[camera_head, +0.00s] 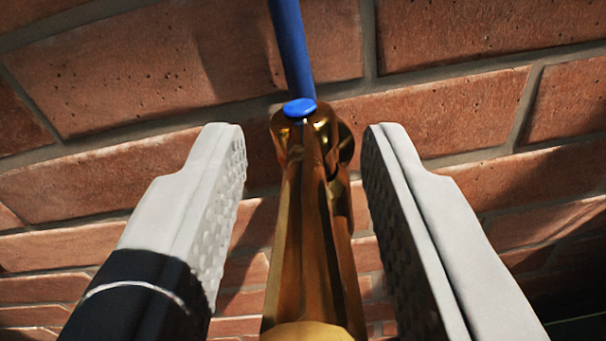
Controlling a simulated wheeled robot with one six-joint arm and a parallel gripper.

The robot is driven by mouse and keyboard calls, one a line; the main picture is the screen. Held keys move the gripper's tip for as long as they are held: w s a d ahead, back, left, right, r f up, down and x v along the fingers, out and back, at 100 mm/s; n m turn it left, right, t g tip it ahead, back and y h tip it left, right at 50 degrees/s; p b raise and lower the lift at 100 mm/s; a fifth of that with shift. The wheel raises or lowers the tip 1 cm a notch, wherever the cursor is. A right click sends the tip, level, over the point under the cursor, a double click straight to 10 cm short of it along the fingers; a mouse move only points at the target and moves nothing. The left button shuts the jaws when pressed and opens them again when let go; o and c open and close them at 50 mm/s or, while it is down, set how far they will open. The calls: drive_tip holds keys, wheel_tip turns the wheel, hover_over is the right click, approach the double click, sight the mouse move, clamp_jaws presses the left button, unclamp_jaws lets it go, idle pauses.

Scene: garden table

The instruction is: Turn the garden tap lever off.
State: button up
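A brass garden tap (312,230) stands in the middle of the camera view, in front of a brick wall. Its blue lever (290,45) runs from a round blue cap (299,107) on top of the tap up to the top edge of the picture, where its far end is cut off. My gripper (305,140) is open, with one pale finger on the left of the tap and one on the right. Both fingers stand apart from the brass body, with a gap on each side. Nothing is held. The lower end of the tap is cut off at the bottom edge.
The red brick wall (140,75) fills the background behind the tap and the fingers. A dark area (570,305) lies at the lower right. No other objects show near the tap.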

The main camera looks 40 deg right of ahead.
drive_tip(key=v, duration=1.7)
drive_tip(key=shift+r, duration=0.1)
drive_tip(key=s+a+r+n+t+y, duration=0.1)
drive_tip(key=s+a+r+t+y, duration=0.1)
drive_tip(key=r, duration=0.9)
drive_tip(key=s+a+r+n+t+y, duration=0.1)
drive_tip(key=s+a+r+t+y, duration=0.1)
drive_tip(key=r, duration=1)
drive_tip(key=s+a+r+n+t+y, duration=0.1)
drive_tip(key=s+a+r+y, duration=0.1)
drive_tip(key=r, duration=0.9)
drive_tip(key=s+a+r+n+t+y, duration=0.2)
drive_tip(key=s+a+r+n+y, duration=0.15)
drive_tip(key=s+r, duration=0.6)
drive_tip(key=s+a+r+n+y, duration=0.2)
drive_tip(key=s+r, duration=0.3)
drive_tip(key=s, duration=0.4)
drive_tip(key=s+a+r+n+y, duration=0.1)
drive_tip(key=s+r, duration=0.4)
drive_tip(key=s, duration=0.5)
drive_tip(key=s+a+r+n+y, duration=0.2)
drive_tip(key=s+r, duration=0.3)
drive_tip(key=s, duration=0.4)
drive_tip(key=s+f+n, duration=0.1)
drive_tip(key=s, duration=1.2)
drive_tip(key=shift+s+a+f, duration=0.2)
drive_tip(key=shift+s, duration=0.05)
